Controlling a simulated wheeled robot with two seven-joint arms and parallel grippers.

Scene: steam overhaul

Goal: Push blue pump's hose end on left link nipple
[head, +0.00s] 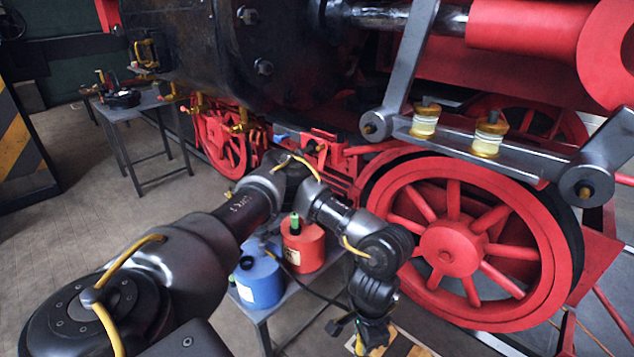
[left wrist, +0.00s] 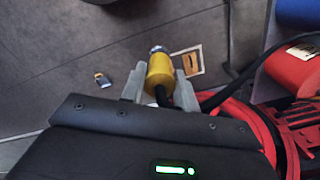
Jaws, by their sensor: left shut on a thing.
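My left gripper (head: 372,336) hangs low in front of the red wheel in the head view. In the left wrist view its fingers are shut on a yellow hose end (left wrist: 159,72) with a silver tip and black hose behind. The blue pump (head: 261,281) is a blue can on a small grey table; a blue can also shows in the left wrist view (left wrist: 298,13). Which can the hose joins is unclear. My right gripper is not in view.
A red can (head: 303,245) stands beside the blue one. The large red wheel (head: 450,240) and link bar with two oil cups (head: 425,121) are at the right. A grey side table (head: 130,108) stands at the back left. Open floor lies at the left.

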